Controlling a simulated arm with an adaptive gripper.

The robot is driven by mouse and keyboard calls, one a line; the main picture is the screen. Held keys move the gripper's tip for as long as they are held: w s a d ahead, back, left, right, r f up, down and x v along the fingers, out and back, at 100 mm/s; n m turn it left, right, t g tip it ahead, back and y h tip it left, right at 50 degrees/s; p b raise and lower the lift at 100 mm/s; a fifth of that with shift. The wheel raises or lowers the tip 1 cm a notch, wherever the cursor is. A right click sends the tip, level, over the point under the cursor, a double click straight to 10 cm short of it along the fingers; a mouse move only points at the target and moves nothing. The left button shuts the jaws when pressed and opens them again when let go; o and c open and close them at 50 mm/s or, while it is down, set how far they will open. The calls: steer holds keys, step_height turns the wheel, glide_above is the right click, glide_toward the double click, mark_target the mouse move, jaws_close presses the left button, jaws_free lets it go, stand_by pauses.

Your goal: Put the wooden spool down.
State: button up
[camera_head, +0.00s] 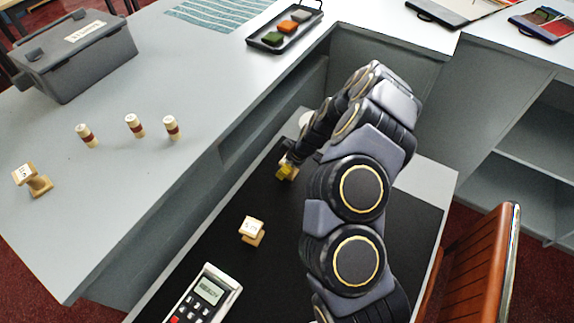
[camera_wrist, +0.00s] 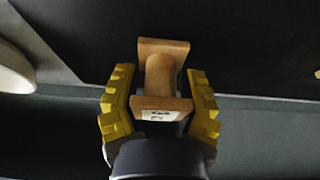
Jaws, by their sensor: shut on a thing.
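My gripper (camera_head: 287,168) is over the far part of the black mat (camera_head: 215,255) on the lower counter. In the wrist view my gripper (camera_wrist: 160,108) has its yellow fingers shut on the wooden spool (camera_wrist: 162,72). The spool has square ends and a narrower middle, and its near end carries a white label with dark marks. In the head view the spool (camera_head: 291,174) is small and partly covered by the fingers. I cannot tell whether it touches the mat.
A similar labelled wooden piece (camera_head: 252,230) and a calculator-like device (camera_head: 205,295) stand on the mat. A white round object (camera_head: 306,119) is beyond my gripper. The raised counter (camera_head: 130,185) borders the mat on the left. An orange chair (camera_head: 480,265) stands at right.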

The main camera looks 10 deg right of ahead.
steer(key=o, duration=1)
steer(key=shift+f, duration=0.1)
steer(key=shift+o, duration=0.2)
steer(key=v, duration=1.1)
steer(key=s+a+r+m+g, duration=0.2)
steer(key=s+a+r, duration=0.4)
steer(key=s+r, duration=0.55)
steer(key=s+r+m+g+h, duration=0.1)
steer(key=s+r+m, duration=0.2)
steer(key=s, duration=0.7)
steer(key=s+r+m+g+h, duration=0.2)
steer(key=s+r+m, duration=0.2)
steer(key=s, duration=0.5)
steer(key=shift+s+d+r, duration=0.35)
steer(key=shift+r, duration=0.2)
